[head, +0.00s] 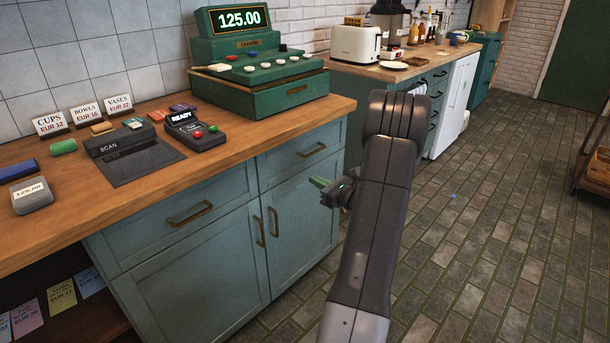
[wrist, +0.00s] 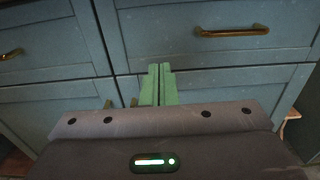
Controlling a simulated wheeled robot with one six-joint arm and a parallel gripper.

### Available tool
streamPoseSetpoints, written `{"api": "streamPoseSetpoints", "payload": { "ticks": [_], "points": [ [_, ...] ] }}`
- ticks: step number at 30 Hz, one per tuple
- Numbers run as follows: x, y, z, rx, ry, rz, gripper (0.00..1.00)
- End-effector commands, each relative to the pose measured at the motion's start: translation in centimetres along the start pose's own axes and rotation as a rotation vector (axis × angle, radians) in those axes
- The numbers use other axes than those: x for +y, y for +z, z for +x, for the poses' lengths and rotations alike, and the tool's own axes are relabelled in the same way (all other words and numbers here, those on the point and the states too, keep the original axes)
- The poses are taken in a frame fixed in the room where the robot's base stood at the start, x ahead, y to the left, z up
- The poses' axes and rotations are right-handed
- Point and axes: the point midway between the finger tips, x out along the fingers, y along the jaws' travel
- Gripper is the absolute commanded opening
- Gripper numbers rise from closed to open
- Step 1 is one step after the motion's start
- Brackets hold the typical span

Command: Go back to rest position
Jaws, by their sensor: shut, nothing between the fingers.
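My gripper (head: 318,182) is in front of the blue-grey cabinet (head: 195,262), below the counter's front edge, in the head view. My arm rises from the bottom of that view and bends over at the top. In the wrist view my gripper's green fingers (wrist: 160,72) are together with nothing between them. They point toward the cabinet front, where drawers with brass handles show. I cannot tell the exact gap between the fingertips and the cabinet.
The wooden counter (head: 130,199) carries a green cash register (head: 258,97), a scan pad (head: 142,163), a card reader (head: 196,130) and price signs. A toaster (head: 355,44) stands on the far counter.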

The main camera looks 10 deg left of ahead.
Motion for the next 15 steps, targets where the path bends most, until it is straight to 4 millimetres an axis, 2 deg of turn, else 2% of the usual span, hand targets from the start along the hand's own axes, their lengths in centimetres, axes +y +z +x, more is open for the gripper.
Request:
{"api": "streamPoseSetpoints", "payload": {
  "ticks": [5,15],
  "points": [
    [0.03,-0.03,-1.33,0.000,0.000,0.001,0.00],
    [0.04,-0.05,-1.43,0.000,0.001,0.001,0.00]
  ]
}}
